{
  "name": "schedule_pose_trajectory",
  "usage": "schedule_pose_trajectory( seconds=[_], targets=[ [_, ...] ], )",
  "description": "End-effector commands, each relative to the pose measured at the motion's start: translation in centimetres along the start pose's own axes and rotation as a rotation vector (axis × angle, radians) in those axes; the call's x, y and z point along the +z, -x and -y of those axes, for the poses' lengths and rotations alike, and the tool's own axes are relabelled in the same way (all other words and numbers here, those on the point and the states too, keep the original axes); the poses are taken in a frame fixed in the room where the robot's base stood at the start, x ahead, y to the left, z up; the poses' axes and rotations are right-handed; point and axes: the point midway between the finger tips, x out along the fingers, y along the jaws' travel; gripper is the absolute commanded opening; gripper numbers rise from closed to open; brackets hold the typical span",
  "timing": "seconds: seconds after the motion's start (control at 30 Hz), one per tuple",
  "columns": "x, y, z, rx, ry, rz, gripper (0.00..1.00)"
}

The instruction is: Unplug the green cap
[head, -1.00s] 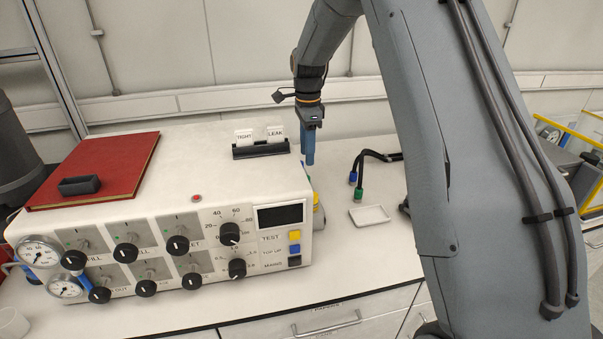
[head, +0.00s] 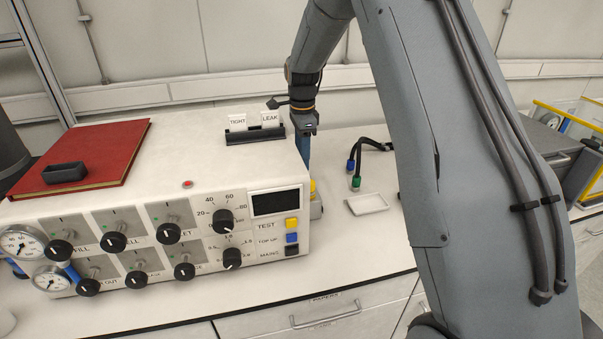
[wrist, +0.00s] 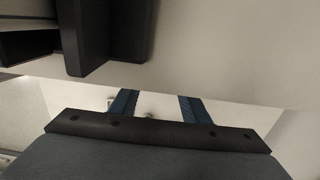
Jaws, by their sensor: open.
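I cannot make out a green cap on the machine; the machine's right side is largely hidden behind my gripper. A green end (head: 356,183) shows on one of two black hoses lying on the bench, right of the machine. My gripper (head: 303,152) points down beside the machine's right side, just above a yellow fitting (head: 313,187). In the wrist view its two blue fingers (wrist: 158,107) are apart, with no object held between them. A small pale round part (wrist: 148,116) shows between them, too small to identify.
The white machine (head: 120,213) fills the left, with a red book (head: 110,155) and a black holder with TIGHT and LEAK cards (head: 255,135) on top. A blue hose end (head: 350,165) and a small white tray (head: 367,204) lie on the bench to the right.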

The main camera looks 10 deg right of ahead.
Motion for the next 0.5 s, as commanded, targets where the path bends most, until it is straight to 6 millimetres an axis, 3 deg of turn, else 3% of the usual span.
schedule_pose_trajectory(
  seconds=[0.2, 0.5],
  targets=[
    [0.0, -2.0, 0.0, 0.000, 0.000, 0.000, 0.42],
    [0.0, -2.5, 0.0, 0.000, 0.000, 0.000, 0.42]
  ],
)
